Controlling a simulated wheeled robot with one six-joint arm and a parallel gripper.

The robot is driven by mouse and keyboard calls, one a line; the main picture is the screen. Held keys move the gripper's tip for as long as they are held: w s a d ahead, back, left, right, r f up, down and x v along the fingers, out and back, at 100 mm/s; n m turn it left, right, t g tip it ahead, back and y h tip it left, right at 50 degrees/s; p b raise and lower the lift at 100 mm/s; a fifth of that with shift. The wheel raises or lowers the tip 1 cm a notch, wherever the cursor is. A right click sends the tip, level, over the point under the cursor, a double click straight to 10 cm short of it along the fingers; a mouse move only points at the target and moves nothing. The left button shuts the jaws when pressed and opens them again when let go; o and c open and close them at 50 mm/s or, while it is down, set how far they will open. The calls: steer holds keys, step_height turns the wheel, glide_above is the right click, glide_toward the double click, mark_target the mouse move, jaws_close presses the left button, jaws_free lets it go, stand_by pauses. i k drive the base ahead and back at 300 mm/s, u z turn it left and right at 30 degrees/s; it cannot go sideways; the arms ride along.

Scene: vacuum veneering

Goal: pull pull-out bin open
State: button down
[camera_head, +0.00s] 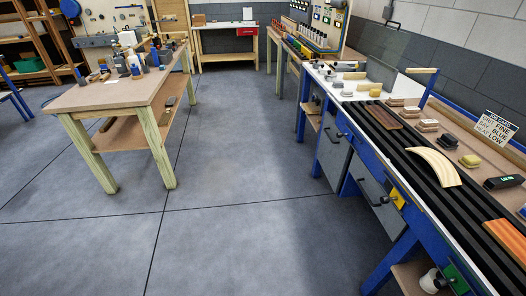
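Two grey fronts are set under the blue-framed workbench on the right. The farther grey front (332,160) has a small dark handle near its top. The nearer grey front (372,193) also carries a dark handle (380,201). Both look shut, and I cannot tell which of them is the pull-out bin. My gripper is not in view.
The blue workbench (410,205) holds dark rails, a curved pale wood piece (434,166) and several small blocks. A wooden table (112,95) with tools stands at the left. The grey floor (230,190) between them is clear.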

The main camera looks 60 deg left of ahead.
mark_target(334, 153)
steer(key=u, duration=1.85)
steer(key=i, duration=1.6)
steer(key=u, duration=0.5)
steer(key=i, duration=1.3)
steer(key=u, duration=0.15)
